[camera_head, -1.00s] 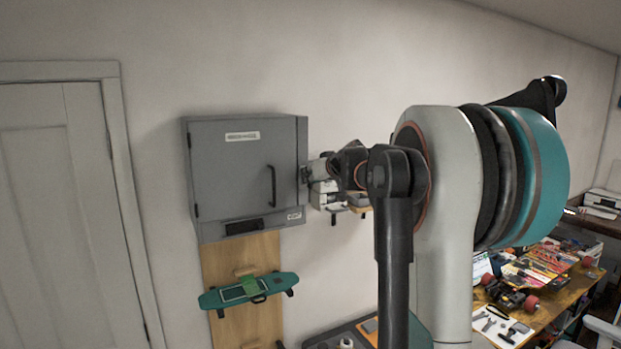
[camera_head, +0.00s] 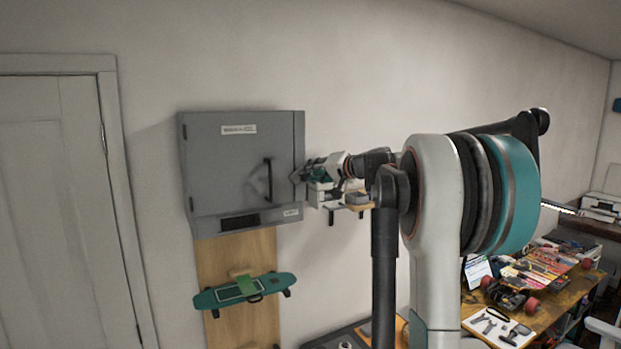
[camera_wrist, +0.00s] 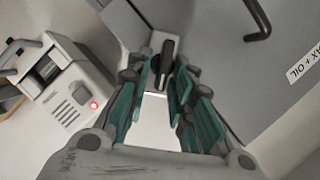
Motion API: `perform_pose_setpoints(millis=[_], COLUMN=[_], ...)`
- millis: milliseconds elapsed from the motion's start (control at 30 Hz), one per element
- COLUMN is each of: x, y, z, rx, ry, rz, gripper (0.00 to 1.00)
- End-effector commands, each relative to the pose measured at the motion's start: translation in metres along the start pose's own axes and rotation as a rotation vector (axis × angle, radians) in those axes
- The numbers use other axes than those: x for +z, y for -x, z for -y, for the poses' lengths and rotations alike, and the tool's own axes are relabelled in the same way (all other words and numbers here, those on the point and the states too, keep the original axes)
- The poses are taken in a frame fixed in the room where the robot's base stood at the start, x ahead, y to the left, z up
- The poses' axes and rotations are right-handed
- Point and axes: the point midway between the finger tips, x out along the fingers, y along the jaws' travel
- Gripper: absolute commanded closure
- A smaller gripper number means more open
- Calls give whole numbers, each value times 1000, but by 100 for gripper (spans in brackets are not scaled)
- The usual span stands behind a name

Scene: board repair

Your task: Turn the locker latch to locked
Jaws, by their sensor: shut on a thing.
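The grey locker (camera_head: 225,165) hangs on the wall with its door closed and a dark bar handle (camera_head: 268,180) on the door's right part. The latch (camera_wrist: 167,50) is a small dark lever on a pale plate on the locker's side, seen in the wrist view. My gripper (camera_wrist: 165,80) has its teal-padded fingers on both sides of the latch and is shut on it. In the head view my gripper (camera_head: 302,176) is at the locker's right edge. There the latch is too small and covered to make out, and I cannot read its exact angle.
A white machine (camera_wrist: 65,85) with a red light sits close to the left of my fingers in the wrist view. Below the locker, a teal skateboard deck (camera_head: 245,291) hangs on a wooden panel. A cluttered workbench (camera_head: 545,320) stands at the right.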

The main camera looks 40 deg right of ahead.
Motion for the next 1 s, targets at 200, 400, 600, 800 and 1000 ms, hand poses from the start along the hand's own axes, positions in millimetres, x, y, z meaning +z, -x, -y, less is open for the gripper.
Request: perform_pose_setpoints(millis=[200, 400, 600, 800, 1000], x=[2, 3, 4, 4, 4], y=[0, -1, -1, -2, -2], z=[-8, -10, -12, -13, -13], rx=[-77, -145, -198, -234, -251], ry=[-188, -350, -479, -567, -610], rz=[0, 0, 0, -1, 0], gripper=[100, 100, 100, 100, 100])
